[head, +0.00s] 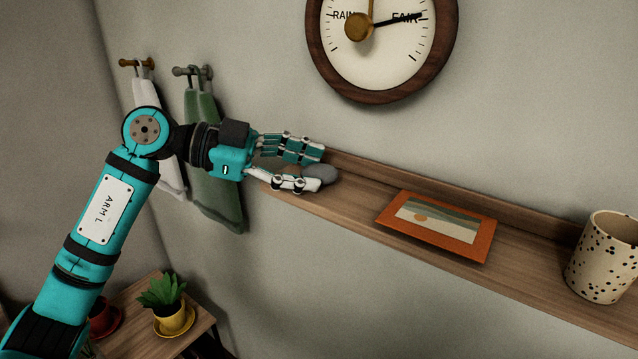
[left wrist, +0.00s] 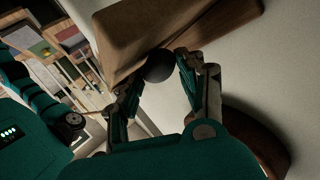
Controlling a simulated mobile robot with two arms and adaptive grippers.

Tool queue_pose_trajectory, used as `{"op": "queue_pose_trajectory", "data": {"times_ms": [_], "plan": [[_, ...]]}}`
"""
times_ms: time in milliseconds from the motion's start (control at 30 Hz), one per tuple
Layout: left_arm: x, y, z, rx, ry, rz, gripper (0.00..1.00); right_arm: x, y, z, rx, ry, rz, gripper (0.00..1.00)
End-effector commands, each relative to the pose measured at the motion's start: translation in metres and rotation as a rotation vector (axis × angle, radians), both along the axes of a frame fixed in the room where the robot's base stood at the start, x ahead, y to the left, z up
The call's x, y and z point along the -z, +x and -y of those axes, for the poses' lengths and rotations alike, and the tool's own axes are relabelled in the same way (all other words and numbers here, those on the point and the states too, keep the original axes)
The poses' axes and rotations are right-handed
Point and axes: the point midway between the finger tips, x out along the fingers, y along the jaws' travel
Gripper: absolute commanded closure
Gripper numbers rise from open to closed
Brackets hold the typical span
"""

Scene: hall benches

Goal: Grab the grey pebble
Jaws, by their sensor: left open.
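The grey pebble (head: 325,174) lies on the wooden wall shelf (head: 350,203), near the shelf's left end. In the left wrist view the pebble (left wrist: 159,66) is a dark rounded shape between the fingertips. My left gripper (head: 318,168) reaches in from the left, with its fingers open on either side of the pebble. The fingers partly hide the pebble in the head view. Whether a finger touches it, I cannot tell. My right gripper does not show in either view.
A framed picture (head: 438,225) lies on the shelf to the right, and a speckled cup (head: 602,257) stands farther right. A round barometer (head: 382,45) hangs above. Towels (head: 212,150) hang behind my arm. A potted plant (head: 168,303) stands on a low table.

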Motion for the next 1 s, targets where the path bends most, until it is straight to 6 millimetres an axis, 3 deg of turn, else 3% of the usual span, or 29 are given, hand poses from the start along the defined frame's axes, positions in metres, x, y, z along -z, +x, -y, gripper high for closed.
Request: {"op": "queue_pose_trajectory", "data": {"times_ms": [100, 333, 633, 1000], "plan": [[0.0040, 0.0007, 0.0108, 0.000, 0.000, 0.001, 0.60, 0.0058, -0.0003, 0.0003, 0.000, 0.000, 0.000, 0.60], [0.0033, 0.0013, 0.0123, -0.002, 0.000, 0.001, 0.60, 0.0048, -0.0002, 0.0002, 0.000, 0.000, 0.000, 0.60], [0.0036, 0.0012, 0.0121, -0.001, 0.001, 0.000, 0.96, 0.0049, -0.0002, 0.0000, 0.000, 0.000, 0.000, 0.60], [-0.0003, 0.0013, 0.0120, -0.002, -0.001, 0.001, 0.98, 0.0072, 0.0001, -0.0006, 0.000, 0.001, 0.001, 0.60]]}}
